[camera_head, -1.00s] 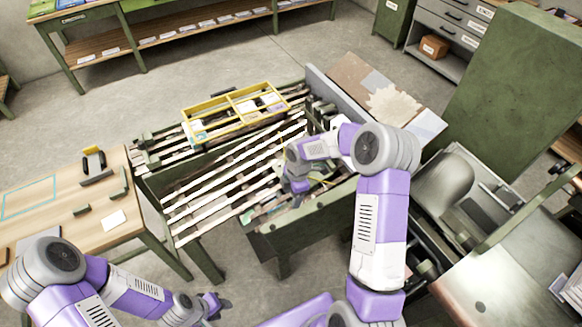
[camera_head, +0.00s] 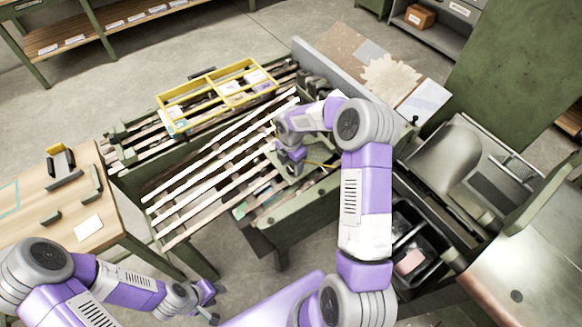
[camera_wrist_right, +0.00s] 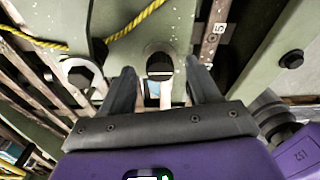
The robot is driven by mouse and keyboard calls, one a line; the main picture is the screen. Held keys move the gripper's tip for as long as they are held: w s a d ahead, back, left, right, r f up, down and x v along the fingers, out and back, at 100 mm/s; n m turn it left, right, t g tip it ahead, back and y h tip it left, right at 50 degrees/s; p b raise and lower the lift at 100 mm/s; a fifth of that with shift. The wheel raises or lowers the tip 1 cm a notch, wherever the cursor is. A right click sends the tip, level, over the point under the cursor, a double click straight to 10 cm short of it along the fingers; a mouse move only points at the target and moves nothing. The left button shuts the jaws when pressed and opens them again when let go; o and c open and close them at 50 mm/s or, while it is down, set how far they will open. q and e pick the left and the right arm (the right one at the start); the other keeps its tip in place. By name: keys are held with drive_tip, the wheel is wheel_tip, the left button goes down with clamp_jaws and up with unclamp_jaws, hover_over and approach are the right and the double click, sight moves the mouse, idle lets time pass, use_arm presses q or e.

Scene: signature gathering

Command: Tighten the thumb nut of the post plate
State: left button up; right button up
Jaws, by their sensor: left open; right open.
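A green painted plate (camera_wrist_right: 150,25) lies under my right gripper (camera_wrist_right: 163,78) in the right wrist view. A dark round knob with a pale line across it (camera_wrist_right: 159,66) sits at the plate's lower edge; it looks like the thumb nut. My right gripper is open, with one finger on each side of the knob; I cannot tell whether they touch it. In the head view my right gripper (camera_head: 291,166) is over the right end of the slatted bench, and the nut is too small to make out there. My left gripper (camera_head: 207,304) is open and empty, low at the left.
A yellow divided tray (camera_head: 217,98) stands on the slatted bench (camera_head: 180,195). A wooden table (camera_head: 75,215) is at the left. Clear floor lies behind the bench.

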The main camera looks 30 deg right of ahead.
drive_tip(key=shift+f, duration=0.5)
drive_tip(key=shift+c, duration=0.2)
drive_tip(key=c, duration=1)
